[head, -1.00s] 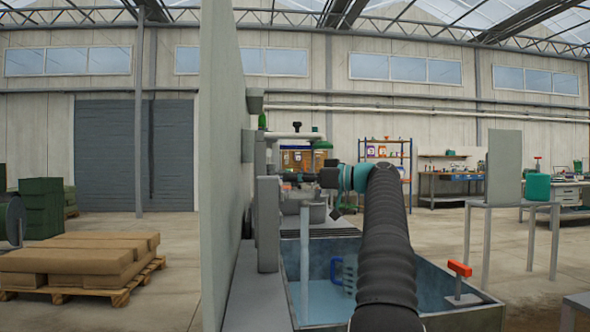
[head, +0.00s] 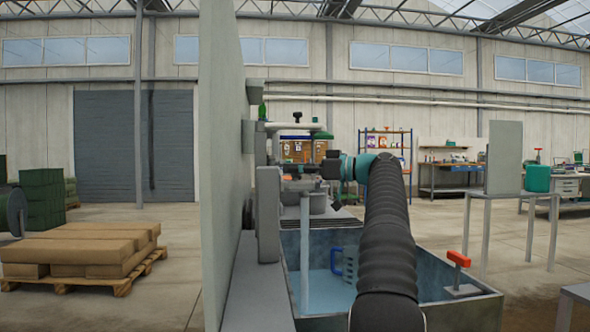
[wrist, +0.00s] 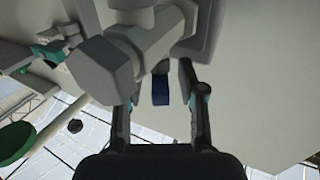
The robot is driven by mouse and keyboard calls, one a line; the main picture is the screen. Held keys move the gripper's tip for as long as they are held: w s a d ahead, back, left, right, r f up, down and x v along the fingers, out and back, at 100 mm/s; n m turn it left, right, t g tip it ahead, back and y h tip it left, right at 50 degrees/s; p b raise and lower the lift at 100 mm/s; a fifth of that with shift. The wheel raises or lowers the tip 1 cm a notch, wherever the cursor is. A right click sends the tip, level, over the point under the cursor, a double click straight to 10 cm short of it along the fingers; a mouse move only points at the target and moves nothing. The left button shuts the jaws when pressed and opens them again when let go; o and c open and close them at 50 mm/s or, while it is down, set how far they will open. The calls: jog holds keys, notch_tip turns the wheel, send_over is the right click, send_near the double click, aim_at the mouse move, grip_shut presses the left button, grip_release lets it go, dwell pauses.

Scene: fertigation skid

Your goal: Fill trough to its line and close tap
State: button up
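The trough (head: 455,312) is a grey open basin at the lower middle of the head view, with pale blue water (head: 322,290) in it. A pale vertical column (head: 304,250), apparently water, runs from the tap area down into the trough. A blue handled piece (head: 346,264) stands in the trough; I cannot make out a fill line. In the wrist view the tap (wrist: 105,72) is a grey body with a blue tab (wrist: 161,88). My gripper (wrist: 161,92) has its fingers spread either side of the tab, with gaps visible. It looks small and dark in the head view (head: 308,170).
A grey wall panel (head: 221,170) stands left of the trough. A red-handled post (head: 458,258) is at the trough's right edge. Sacks on a pallet (head: 80,255) lie left. Open floor lies between.

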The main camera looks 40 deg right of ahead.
jog(key=v, duration=1.1)
jog(key=shift+s+d, duration=0.25)
jog(key=shift+s, duration=0.05)
jog(key=shift+f, duration=0.1)
